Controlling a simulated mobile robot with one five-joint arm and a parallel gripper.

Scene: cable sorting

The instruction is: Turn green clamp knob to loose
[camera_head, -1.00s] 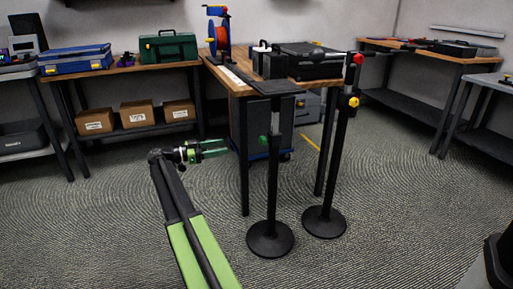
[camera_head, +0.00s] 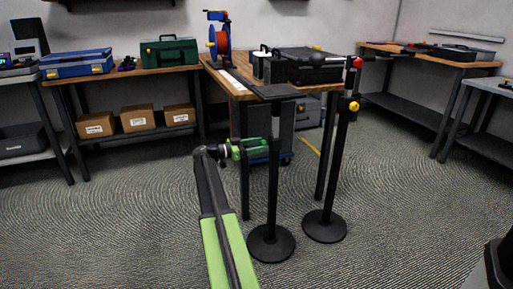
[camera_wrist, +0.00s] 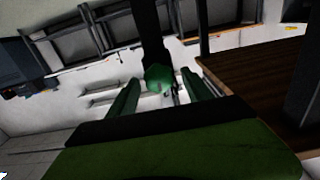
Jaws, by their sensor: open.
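The green clamp knob (camera_wrist: 158,78) sits on a black upright post in the wrist view. It shows between the two green fingers of my gripper (camera_wrist: 161,88), with a gap on each side. In the head view my gripper (camera_head: 260,147) is at the near stand's post (camera_head: 273,180), fingers pointing right. The fingers are open and hold nothing. The knob cannot be told apart from the green fingers in the head view. Whether the fingertips reach fully around the knob is unclear.
A second stand (camera_head: 329,190) with red and yellow knobs is to the right. A wooden workbench (camera_head: 236,87) with a cable reel and black case is behind the stands. Open carpet lies on the left.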

